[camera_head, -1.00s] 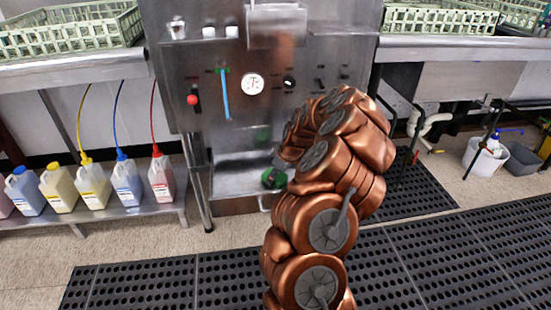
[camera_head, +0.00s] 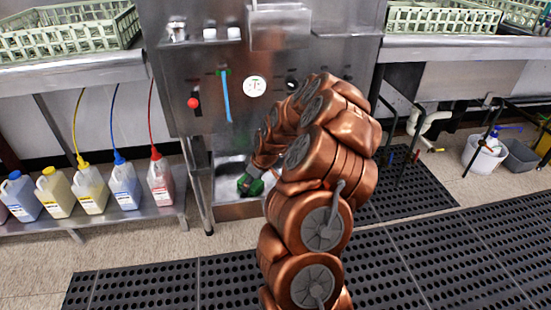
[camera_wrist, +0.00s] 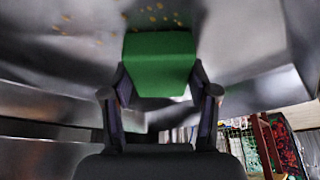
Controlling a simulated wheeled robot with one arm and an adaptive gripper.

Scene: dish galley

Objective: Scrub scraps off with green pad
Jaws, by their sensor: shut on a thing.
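The green pad (camera_wrist: 160,62) is a block between the two dark fingers of my gripper (camera_wrist: 160,92) in the wrist view. My gripper is shut on it. In the head view the pad (camera_head: 250,187) shows small and dark at the low recess of the steel machine, with my gripper (camera_head: 257,180) mostly hidden by my copper arm. Scraps (camera_wrist: 155,14) show as small orange-yellow specks on the grey metal surface, beyond the pad and to its upper left. I cannot tell if the pad touches the metal.
The steel machine (camera_head: 190,70) has a gauge, a red knob and a blue tube on its front. Several coloured jugs (camera_head: 91,190) stand on a low shelf at left. Pipes and a white bucket (camera_head: 484,157) are at right. Black mats (camera_head: 140,285) cover the floor.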

